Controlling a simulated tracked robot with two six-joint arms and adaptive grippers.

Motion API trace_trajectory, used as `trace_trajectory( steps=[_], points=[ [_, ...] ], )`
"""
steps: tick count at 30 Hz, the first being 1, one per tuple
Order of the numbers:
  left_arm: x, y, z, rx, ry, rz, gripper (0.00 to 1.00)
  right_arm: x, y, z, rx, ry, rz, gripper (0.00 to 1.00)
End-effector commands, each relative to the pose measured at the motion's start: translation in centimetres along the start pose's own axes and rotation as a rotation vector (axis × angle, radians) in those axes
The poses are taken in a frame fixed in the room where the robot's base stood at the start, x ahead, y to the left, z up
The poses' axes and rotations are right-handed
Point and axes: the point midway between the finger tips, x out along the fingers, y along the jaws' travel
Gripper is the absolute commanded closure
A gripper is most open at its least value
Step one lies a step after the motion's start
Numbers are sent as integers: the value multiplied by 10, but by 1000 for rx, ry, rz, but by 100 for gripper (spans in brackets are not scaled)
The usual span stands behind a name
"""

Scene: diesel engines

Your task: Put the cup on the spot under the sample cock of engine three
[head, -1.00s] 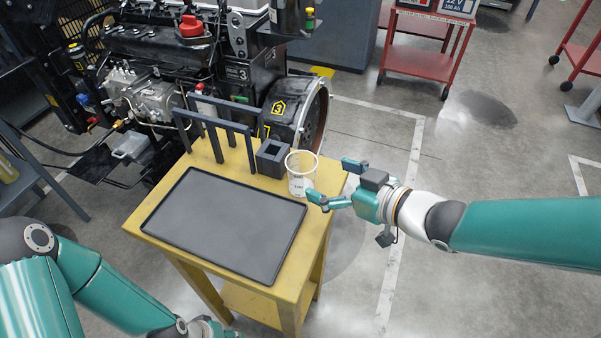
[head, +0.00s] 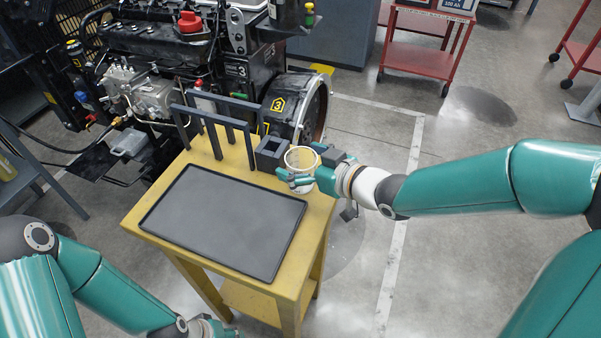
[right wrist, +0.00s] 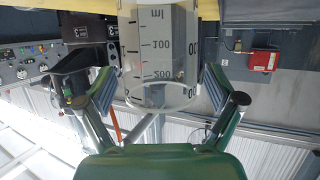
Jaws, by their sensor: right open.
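The cup (head: 301,159) is a clear beaker with markings, standing upright at the right back corner of the yellow table (head: 318,222). It also shows between my fingers in the right wrist view (right wrist: 158,50), upside down there. My right gripper (head: 298,176) is open, with its fingers on either side of the cup. I cannot tell whether a finger touches it. Engine three (head: 170,65), a dark diesel engine marked 3, stands behind the table. I cannot make out its sample cock or the spot under it. My left gripper's fingers are not visible; only my left arm shows.
A black tray (head: 225,222) lies empty on the table. A dark rack (head: 215,130) and a small square holder (head: 271,153) stand along the table's back edge, the holder close to the cup. A red cart (head: 425,60) stands farther back.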

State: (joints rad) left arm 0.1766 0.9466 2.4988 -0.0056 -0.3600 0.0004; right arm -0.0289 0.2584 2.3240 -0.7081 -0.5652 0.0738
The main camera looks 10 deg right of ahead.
Motion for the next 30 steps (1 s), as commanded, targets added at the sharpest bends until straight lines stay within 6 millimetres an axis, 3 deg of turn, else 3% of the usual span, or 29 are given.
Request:
trace_trajectory(
  steps=[2,14,23,30],
  points=[
    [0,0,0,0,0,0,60,0,0,0,0,0,0,11],
    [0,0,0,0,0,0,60,-1,0,0,0,0,0,77],
    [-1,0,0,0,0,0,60,-2,0,-3,-1,0,0,78],
    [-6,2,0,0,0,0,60,-9,0,-23,-3,3,0,78]
  ],
)
